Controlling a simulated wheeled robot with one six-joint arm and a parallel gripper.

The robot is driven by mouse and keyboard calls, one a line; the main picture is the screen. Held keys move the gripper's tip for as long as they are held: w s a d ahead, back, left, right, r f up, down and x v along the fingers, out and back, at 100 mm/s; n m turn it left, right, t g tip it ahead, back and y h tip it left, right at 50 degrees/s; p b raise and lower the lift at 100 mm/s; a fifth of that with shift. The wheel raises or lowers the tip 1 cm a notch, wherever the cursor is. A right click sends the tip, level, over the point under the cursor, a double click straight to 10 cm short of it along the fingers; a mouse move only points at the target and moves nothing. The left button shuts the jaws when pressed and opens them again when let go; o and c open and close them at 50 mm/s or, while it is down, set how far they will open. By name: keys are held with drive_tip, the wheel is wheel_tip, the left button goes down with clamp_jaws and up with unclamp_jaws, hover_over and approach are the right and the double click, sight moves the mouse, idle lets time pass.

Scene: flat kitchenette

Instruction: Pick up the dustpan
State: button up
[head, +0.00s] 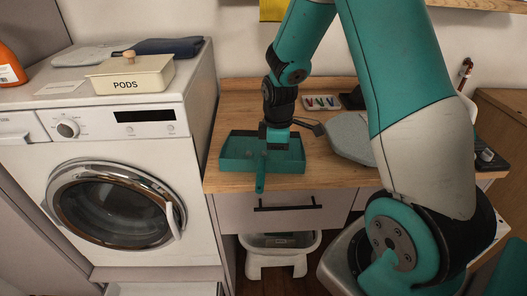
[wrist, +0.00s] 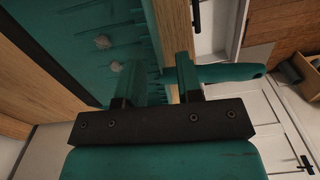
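The teal dustpan (head: 235,158) lies on the wooden counter beside the washing machine, its handle (head: 260,182) pointing over the front edge. In the wrist view the pan (wrist: 85,40) fills the upper left and its handle (wrist: 235,72) runs to the right. My gripper (head: 274,141) is over the pan, behind the handle in the head view. In the wrist view my gripper (wrist: 160,80) is open, its two fingers apart with the pan's edge region showing between them. Whether a finger touches the dustpan cannot be told.
A washing machine (head: 115,185) stands at left with a cream PODS box (head: 130,78) on top. On the counter (head: 225,105) are a small tray of coloured pegs (head: 322,102) and a grey ironing-board-like object (head: 350,136). A white step stool (head: 277,260) stands below.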

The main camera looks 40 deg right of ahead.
sight(277, 172)
drive_tip(key=f, duration=0.3)
drive_tip(key=f+p, duration=0.1)
drive_tip(key=f, duration=0.1)
drive_tip(key=shift+d, duration=0.3)
clamp_jaws()
drive_tip(key=shift+r, duration=0.15)
